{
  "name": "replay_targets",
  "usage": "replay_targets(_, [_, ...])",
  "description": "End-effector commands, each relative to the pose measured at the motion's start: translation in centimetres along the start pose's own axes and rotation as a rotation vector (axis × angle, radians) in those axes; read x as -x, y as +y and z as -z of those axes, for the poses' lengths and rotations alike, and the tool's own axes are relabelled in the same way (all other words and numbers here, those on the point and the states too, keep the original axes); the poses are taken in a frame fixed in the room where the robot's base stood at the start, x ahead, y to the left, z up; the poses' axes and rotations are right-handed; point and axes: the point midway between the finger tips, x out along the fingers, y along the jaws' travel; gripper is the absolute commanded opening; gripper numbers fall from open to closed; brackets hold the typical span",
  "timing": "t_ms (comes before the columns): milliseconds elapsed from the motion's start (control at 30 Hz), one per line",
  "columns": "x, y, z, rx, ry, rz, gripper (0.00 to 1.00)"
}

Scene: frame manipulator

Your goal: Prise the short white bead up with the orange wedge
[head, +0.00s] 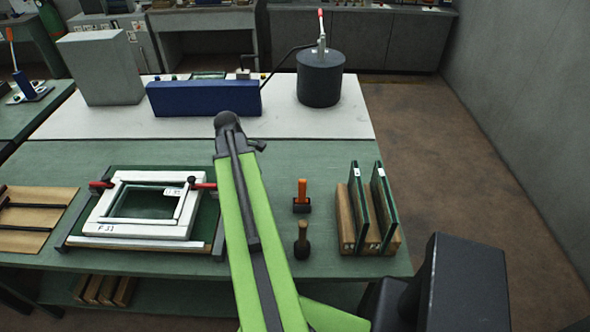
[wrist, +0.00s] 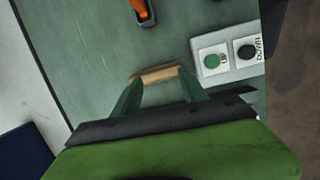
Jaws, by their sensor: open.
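The white frame (head: 110,207) lies flat on a green bed at the left, held by red-handled clamps. Narrow white strips line its opening; a short white bead (head: 187,206) seems to run along the right side. The orange wedge (head: 302,188) stands upright in a black holder to the right of my arm. It also shows at the top of the wrist view (wrist: 138,7). My gripper (wrist: 157,76) is open in the wrist view, its two green fingers apart. A tan strip shows between the tips; I cannot tell what it is. In the head view my gripper is hidden behind my arm.
A wooden rack (head: 347,222) with green panes stands at the right table edge. A blue box (head: 203,98) and dark cylinder (head: 320,80) stand behind. A button panel (wrist: 227,58) lies near the table edge.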

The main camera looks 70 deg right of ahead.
Motion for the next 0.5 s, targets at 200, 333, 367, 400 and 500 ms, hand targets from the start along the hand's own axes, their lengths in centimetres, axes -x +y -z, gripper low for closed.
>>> replay_targets(200, [-2.5,2.6,-11.1,0.062,-0.058,0.050,0.51])
replay_targets(333, [-2.9,2.8,-12.8,0.079,-0.066,0.060,0.51])
replay_targets(367, [-2.9,2.8,-12.9,0.081,-0.066,0.061,0.51])
replay_targets(400, [-2.9,2.7,-12.9,0.082,-0.066,0.061,0.51])
replay_targets(500, [-3.1,2.7,-12.8,0.082,-0.066,0.060,0.51])
